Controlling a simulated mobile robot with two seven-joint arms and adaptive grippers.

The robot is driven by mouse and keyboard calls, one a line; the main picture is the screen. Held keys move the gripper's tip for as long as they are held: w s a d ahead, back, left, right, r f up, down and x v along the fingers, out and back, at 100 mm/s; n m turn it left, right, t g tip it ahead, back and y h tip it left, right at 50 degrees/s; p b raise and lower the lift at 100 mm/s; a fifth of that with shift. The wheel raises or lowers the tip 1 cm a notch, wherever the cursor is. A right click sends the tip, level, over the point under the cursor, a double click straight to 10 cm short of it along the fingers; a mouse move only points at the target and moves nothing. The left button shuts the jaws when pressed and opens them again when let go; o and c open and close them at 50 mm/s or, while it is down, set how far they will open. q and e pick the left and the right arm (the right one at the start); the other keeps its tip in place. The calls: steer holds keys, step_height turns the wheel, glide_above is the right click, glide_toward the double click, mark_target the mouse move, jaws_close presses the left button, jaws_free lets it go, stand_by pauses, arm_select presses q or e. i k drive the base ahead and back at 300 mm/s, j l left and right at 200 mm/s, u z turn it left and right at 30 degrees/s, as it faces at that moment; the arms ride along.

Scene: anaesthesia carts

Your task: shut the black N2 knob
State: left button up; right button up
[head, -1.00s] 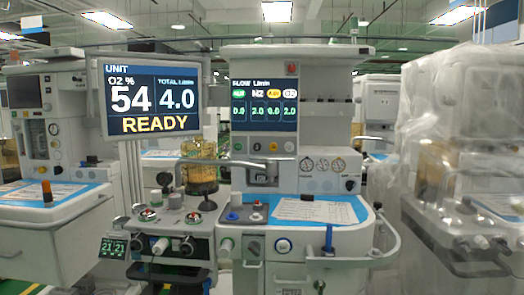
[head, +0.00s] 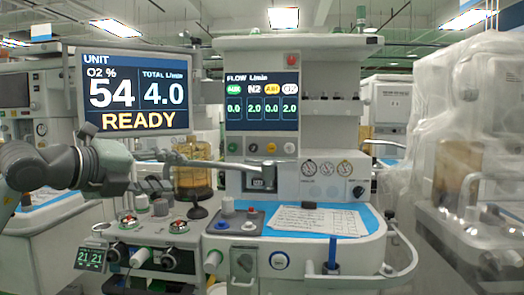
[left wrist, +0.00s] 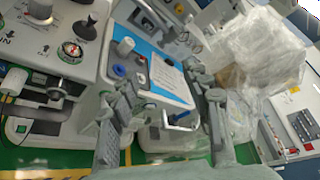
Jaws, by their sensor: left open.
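The anaesthesia machine's flow screen (head: 262,100) reads 0.0, 2.0, 0.0 and 2.0, with 2.0 under N2. Below it is a row of small round knobs. The black N2 knob (head: 254,148) is second from the left, under the N2 column. My left gripper (head: 128,165) is in front of the machine's left part, left of the knob row and apart from it. In the left wrist view its two fingers (left wrist: 165,88) are spread, with nothing between them. I cannot make out the knob in that view. My right gripper is not in view.
A large monitor (head: 136,90) reading READY stands above my left gripper. A grey bar (head: 215,165) and an amber canister (head: 193,170) lie between the gripper and the knobs. A worktop with a paper sheet (head: 318,220) is below. A plastic-wrapped machine (head: 465,150) stands right.

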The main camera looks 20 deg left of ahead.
mark_target(253, 147)
steer(key=i, duration=0.6)
steer(key=i+l, duration=0.15)
steer(key=i, duration=0.4)
